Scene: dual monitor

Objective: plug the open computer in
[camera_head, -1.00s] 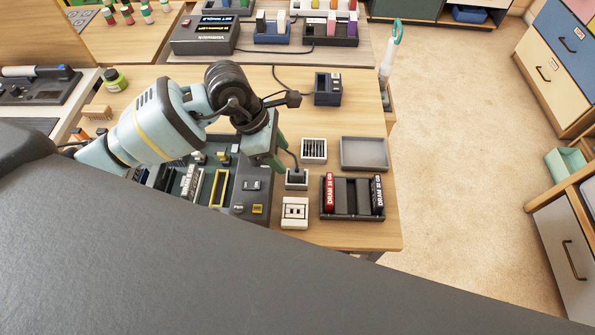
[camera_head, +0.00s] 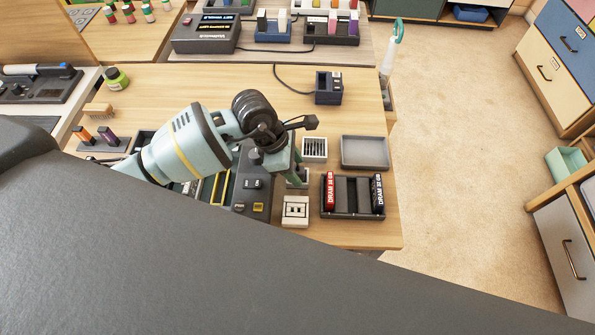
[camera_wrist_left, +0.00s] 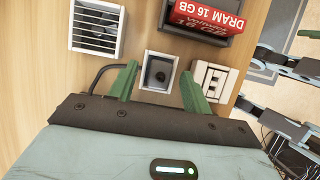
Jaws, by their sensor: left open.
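The open computer (camera_head: 252,192) is a dark case with its inner parts showing, partly hidden by my left arm. A small light block (camera_head: 297,184) beside its right side is mostly covered by my left gripper (camera_head: 295,171). In the left wrist view this block (camera_wrist_left: 148,84) is a grey-white square with a dark round plug-like piece (camera_wrist_left: 158,72) in it. My left gripper (camera_wrist_left: 158,88) is open, its green fingers on either side of the block; contact cannot be told. A dark cable (camera_wrist_left: 101,76) runs left of the fingers. A white socket block (camera_head: 295,211) stands just in front.
A grey tray with red and black DRAM modules (camera_head: 352,195) stands right of the socket block. A vented white box (camera_head: 314,149) and an empty grey tray (camera_head: 365,152) lie behind. The table's right edge (camera_head: 396,205) is close.

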